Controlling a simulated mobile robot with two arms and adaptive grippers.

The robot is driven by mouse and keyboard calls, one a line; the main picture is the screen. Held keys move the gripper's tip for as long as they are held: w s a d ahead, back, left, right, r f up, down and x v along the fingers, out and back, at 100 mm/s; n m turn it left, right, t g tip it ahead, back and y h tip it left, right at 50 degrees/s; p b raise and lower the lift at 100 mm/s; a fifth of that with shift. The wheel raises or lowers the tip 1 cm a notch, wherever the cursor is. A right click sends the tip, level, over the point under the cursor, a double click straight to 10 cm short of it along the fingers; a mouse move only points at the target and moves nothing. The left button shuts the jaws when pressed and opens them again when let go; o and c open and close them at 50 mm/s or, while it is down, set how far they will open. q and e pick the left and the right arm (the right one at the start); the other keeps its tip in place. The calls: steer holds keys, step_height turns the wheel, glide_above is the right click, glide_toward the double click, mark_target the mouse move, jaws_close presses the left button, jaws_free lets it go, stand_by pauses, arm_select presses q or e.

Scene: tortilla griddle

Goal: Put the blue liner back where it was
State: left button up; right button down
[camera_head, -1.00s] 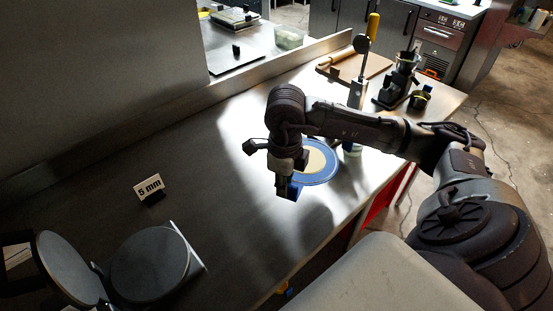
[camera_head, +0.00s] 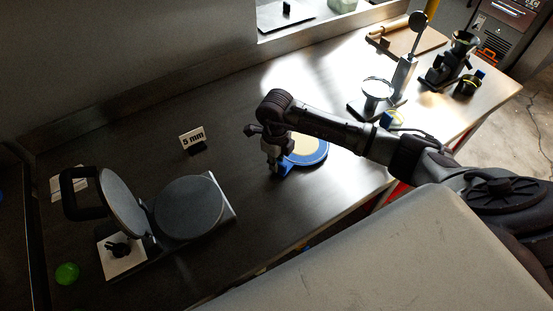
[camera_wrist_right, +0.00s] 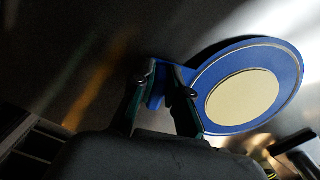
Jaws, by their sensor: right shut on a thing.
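The blue liner (camera_head: 319,158) is a round blue disc with a small tab, and a pale yellow dough disc (camera_head: 303,147) lies on it. My right gripper (camera_head: 274,170) is shut on the liner's tab, at the left side of the disc. The right wrist view shows the liner (camera_wrist_right: 287,62) beyond and to the right of the fingers (camera_wrist_right: 163,78), with the dough disc (camera_wrist_right: 243,97) on it. The liner is at or just above the steel counter; I cannot tell whether it touches. My left gripper is not in view.
An open press with a round dark plate (camera_head: 190,207) stands at the left, its lid (camera_head: 125,205) raised. A "5 mm" sign (camera_head: 192,138) stands behind it. A green ball (camera_head: 67,273) is at the lower left. Stands and tools (camera_head: 403,75) occupy the right end. Counter between press and liner is clear.

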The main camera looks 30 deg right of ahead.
steer(key=shift+f, duration=0.35)
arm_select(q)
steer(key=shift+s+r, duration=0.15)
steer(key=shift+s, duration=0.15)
arm_select(e)
steer(key=shift+f, duration=0.2)
steer(key=c, duration=1.2)
jaws_free()
steer(key=shift+o, duration=0.2)
